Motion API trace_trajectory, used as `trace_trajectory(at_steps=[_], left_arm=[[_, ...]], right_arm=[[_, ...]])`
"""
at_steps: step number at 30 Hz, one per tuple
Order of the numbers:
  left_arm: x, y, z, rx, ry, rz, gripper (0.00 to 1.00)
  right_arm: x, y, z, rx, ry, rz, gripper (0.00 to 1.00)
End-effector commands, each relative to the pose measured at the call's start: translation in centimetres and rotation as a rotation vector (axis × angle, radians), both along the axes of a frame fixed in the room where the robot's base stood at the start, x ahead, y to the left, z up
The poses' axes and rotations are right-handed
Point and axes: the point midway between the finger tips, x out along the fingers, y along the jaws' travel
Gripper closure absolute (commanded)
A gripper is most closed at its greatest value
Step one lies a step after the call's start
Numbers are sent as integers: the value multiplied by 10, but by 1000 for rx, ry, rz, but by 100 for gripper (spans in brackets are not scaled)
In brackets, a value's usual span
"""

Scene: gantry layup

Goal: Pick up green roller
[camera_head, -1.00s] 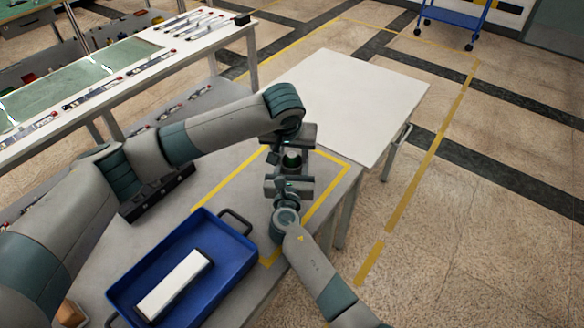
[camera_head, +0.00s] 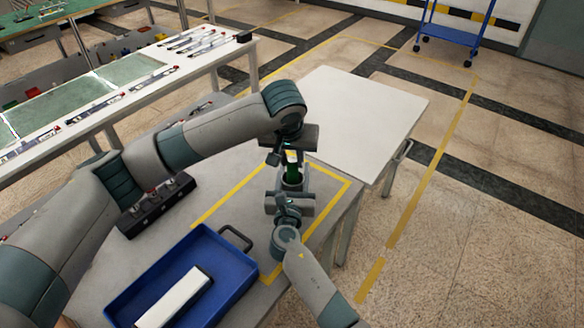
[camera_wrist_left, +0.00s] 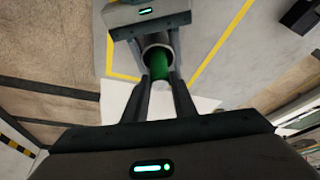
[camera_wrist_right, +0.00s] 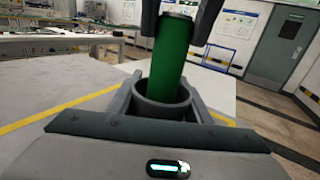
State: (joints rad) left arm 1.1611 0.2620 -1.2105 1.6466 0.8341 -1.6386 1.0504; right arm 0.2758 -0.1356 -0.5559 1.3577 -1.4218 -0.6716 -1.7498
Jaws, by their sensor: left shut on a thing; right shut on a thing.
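The green roller (camera_head: 292,168) stands upright with its lower end inside a grey cylindrical cup (camera_head: 292,181). In the right wrist view the roller (camera_wrist_right: 172,55) rises well above the rim of the cup (camera_wrist_right: 162,106). My left gripper (camera_head: 291,154) is shut on the upper part of the roller, from above; its fingers show on both sides of it in the left wrist view (camera_wrist_left: 162,85). My right gripper (camera_wrist_right: 162,95) is shut on the cup, with a finger on each side. The roller's bottom end is hidden in the cup.
A blue tray (camera_head: 238,268) with a white block (camera_head: 175,298) sits on the grey table at the lower left. A clear white table (camera_head: 350,115) is beyond the grippers. A yellow taped outline (camera_head: 330,205) marks the grey table.

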Motion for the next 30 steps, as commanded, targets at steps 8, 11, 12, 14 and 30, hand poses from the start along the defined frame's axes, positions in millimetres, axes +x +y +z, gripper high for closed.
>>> trace_trajectory(at_steps=[8, 11, 12, 14, 30], left_arm=[[1, -1, 65, -3, -5, -3, 100], [0, -1, 87, -3, -5, -3, 100], [0, -1, 94, -2, -4, -2, 100], [1, -1, 105, -2, -4, -1, 100], [0, 0, 138, -1, -2, -1, 100]], right_arm=[[0, 0, -1, -1, 1, 0, 76], [0, 0, -1, -1, 1, 0, 76], [0, 0, -1, -1, 1, 0, 76], [0, 0, -1, -1, 1, 0, 76], [0, 0, -1, -1, 1, 0, 76]])
